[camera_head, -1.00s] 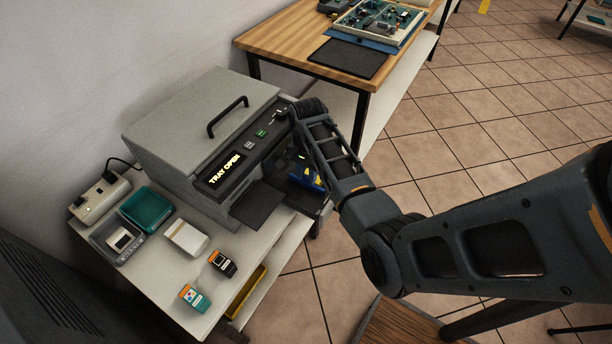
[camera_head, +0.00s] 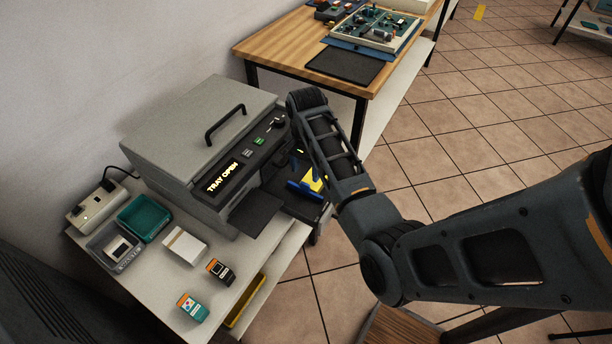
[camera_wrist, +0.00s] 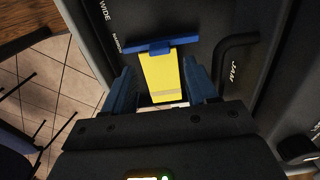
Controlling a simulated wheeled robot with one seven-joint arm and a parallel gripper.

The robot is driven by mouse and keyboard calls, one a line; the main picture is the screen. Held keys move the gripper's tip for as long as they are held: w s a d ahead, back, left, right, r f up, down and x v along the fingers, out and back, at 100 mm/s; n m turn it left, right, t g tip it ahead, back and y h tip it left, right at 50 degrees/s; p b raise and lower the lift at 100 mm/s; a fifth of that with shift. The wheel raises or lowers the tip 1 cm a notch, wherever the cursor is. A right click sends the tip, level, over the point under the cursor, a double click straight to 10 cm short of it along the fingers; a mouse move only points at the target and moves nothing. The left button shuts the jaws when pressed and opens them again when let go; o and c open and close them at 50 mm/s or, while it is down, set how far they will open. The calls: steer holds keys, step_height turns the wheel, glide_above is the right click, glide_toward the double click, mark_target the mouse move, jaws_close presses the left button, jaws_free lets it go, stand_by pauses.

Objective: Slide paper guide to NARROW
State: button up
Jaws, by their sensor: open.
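The paper guide is a blue bar (camera_wrist: 160,46) with a yellow tab (camera_wrist: 165,78) in the wrist view. The bar's left end lies beside the NARROW label (camera_wrist: 117,43), with the WIDE label (camera_wrist: 104,10) farther up. My gripper (camera_wrist: 158,70) is open, one blue finger on each side of the yellow tab; I cannot tell whether either touches it. In the head view the blue and yellow guide (camera_head: 314,182) shows at the printer's open tray, partly behind my arm. The gripper's fingers are not clearly visible there.
The grey printer (camera_head: 190,140) has a TRAY OPEN display (camera_head: 223,177). A black bent lever (camera_wrist: 222,58) by the JAM label is right of the guide. Cartridges (camera_head: 192,307), a white box (camera_head: 184,246) and a teal bin (camera_head: 146,216) stand on the white table's left part.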

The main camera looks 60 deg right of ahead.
steer(key=shift+r, duration=1.55)
steer(key=shift+s, duration=0.1)
